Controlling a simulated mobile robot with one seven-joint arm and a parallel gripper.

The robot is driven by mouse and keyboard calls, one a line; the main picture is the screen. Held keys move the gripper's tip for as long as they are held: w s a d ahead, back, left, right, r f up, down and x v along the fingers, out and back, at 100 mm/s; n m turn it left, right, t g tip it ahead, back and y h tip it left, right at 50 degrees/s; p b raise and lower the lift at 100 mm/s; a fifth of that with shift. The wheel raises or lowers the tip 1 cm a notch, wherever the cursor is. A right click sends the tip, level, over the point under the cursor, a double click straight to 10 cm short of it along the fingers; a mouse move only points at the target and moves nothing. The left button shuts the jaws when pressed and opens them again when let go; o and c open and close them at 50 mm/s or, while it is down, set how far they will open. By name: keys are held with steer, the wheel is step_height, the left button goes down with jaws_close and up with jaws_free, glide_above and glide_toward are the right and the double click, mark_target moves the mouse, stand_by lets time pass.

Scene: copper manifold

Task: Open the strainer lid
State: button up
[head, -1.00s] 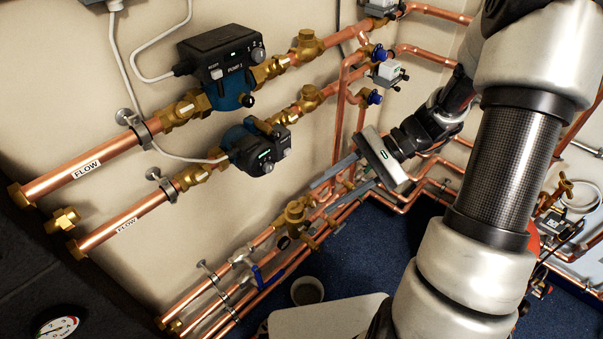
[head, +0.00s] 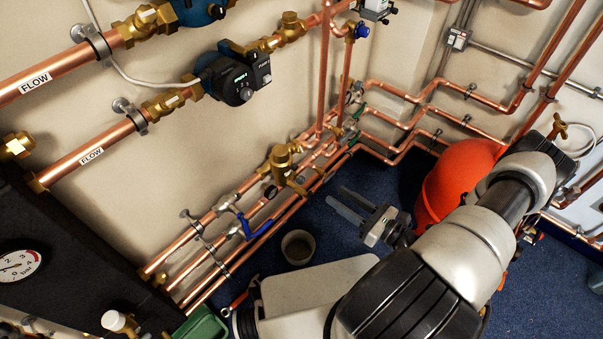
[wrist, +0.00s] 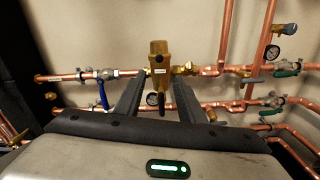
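A brass body (head: 283,160), which looks like the strainer, stands on the low copper pipes left of my gripper in the head view. In the wrist view this strainer (wrist: 158,62) is upright, straight ahead between my fingers, with a small label on its front. Its lid cannot be told apart clearly; no opening shows. My gripper (head: 335,193) is open and empty, its two grey fingers pointing towards the strainer with a gap between. It also shows in the wrist view (wrist: 159,80), the fingers spread on either side of the strainer, apparently short of it.
A blue lever valve (head: 243,223) sits on the pipes left of the strainer. A pale bucket (head: 298,247) stands on the blue floor below. An orange vessel (head: 455,175) is behind my arm. Pumps (head: 235,75) and pipes line the wall above.

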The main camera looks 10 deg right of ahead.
mark_target(297, 169)
steer(key=b+x, duration=0.1)
steer(key=x, duration=1.4)
jaws_close()
